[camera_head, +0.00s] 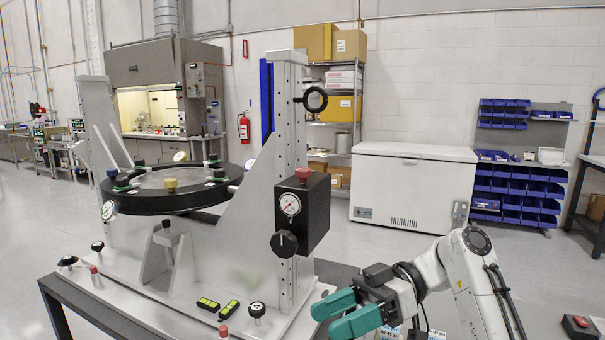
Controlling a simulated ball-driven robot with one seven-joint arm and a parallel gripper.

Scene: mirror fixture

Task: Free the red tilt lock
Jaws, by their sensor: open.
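Several red knobs show on the mirror fixture (215,250), and I cannot tell for sure which is the tilt lock. One red knob (303,173) sits on top of the black box (318,210) on the right upright. A small red knob (94,270) stands on the base plate at left, and another red knob (223,331) stands at the front edge. The round mirror mount (160,198) with its dark ring lies nearly flat between the uprights. My gripper (325,318), with teal fingers, is open and empty at lower right, apart from the fixture and below the black box.
The black box carries a gauge (290,204) and a black star knob (285,243). Two yellow-green levels (218,306) and a black knob (256,309) sit on the front of the base. A red-button box (578,325) is at lower right. A white freezer (412,190) stands behind.

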